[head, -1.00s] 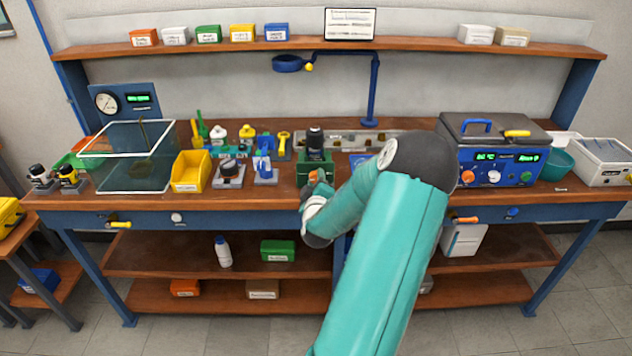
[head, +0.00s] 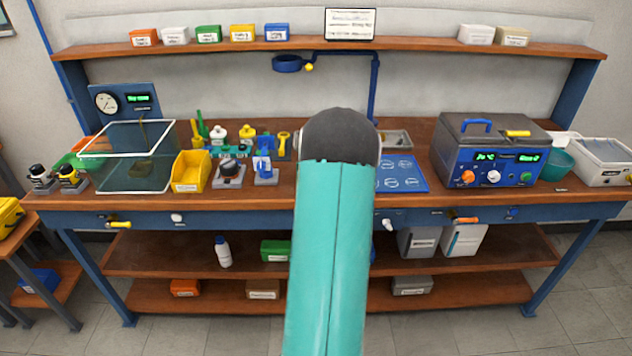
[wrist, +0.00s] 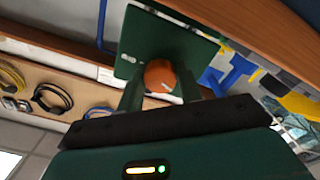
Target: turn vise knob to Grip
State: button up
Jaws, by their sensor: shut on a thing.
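The vise knob (wrist: 160,72) is orange and round with a pale mark on it, seen in the wrist view at the front of a dark green vise body (wrist: 185,45). My gripper (wrist: 159,88) is shut on the knob, with one green finger on each side of it. The picture is tilted, and I cannot read any Grip label. In the head view, my teal arm hides the vise, the knob and the gripper.
A blue mat (head: 412,182) lies on the bench right of my arm. A blue fixture (head: 265,172) and a yellow bin (head: 190,173) stand to the left. A blue machine (head: 495,160) stands farther right. The front edge of the bench is mostly clear.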

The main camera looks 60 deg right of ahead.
jog(key=m, duration=0.3)
jog(key=shift+m, duration=0.3)
jog(key=m, duration=0.4)
jog(key=shift+m, duration=0.3)
jog(key=m, duration=1.2)
jog(key=shift+a+m, duration=0.1)
jog(key=shift+m, duration=0.2)
jog(key=m, duration=0.3)
jog(key=shift+m, duration=0.3)
jog(key=m, duration=0.4)
jog(key=shift+w, duration=0.1)
jog(key=shift+m, duration=1.6)
